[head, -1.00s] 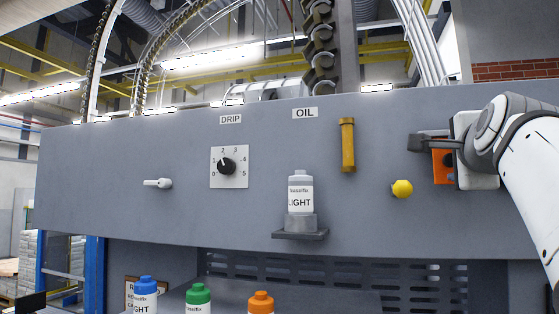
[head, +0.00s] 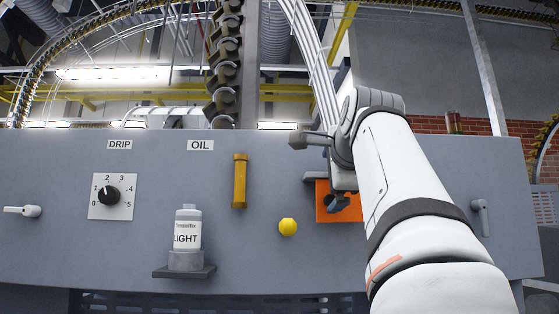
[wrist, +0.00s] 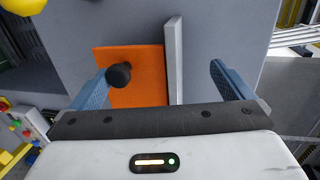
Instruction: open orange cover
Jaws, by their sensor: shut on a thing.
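The orange cover (head: 324,207) is a flat square on the grey machine front, right of the yellow knob, partly hidden by my arm. In the wrist view the cover (wrist: 140,58) lies between my gripper's blue fingers, with a black knob (wrist: 118,76) in front of it. A grey plate (wrist: 174,62) stands out along its right edge there. My gripper (wrist: 158,69) has its fingers far apart around these parts, with the left finger close to the black knob. It is shut on the cover's parts, but the exact contact is unclear.
A yellow knob (head: 288,227) and a yellow vertical handle (head: 240,181) are left of the cover. A LIGHT bottle (head: 187,229) stands on a small bracket (head: 184,271). The DRIP dial (head: 108,196) is farther left. A grey lever (head: 480,217) is on the right.

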